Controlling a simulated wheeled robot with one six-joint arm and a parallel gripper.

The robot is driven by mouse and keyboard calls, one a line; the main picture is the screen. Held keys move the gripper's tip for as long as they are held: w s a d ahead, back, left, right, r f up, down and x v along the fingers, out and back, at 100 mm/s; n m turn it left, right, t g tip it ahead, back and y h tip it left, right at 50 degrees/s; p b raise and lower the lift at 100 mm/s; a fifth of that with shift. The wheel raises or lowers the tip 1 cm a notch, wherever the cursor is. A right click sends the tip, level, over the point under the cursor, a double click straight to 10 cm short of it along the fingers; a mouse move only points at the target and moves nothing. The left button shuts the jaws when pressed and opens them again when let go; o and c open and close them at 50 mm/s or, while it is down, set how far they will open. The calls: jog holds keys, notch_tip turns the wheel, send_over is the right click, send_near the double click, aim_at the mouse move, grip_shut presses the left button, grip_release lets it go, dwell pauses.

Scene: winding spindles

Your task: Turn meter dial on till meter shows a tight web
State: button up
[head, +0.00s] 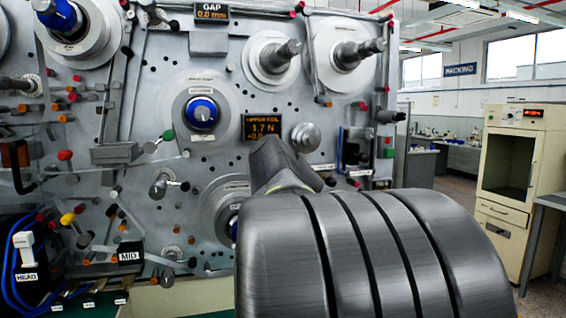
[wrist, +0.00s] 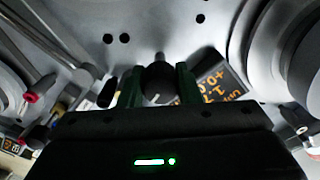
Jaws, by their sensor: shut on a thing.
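The meter (head: 262,127) is a dark panel with orange digits reading 1.7 N. A line below starts with +0 and is partly covered by my arm. In the wrist view the meter (wrist: 219,77) is cut off by my gripper body, right of the dial. The dial (wrist: 157,79) is a small dark round knob with a pale mark on its face. My gripper (wrist: 160,92) is shut on it, one green-padded finger on each side. In the head view my grey arm hides the dial and the fingertips.
A blue-centred spindle (head: 202,114) is left of the meter. A silver knob (head: 306,137) sticks out to its right. Rollers and levers crowd the panel. A cream cabinet (head: 514,190) stands at the right, with open floor beside it.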

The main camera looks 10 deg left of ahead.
dwell(0.4)
jog(key=o, duration=1)
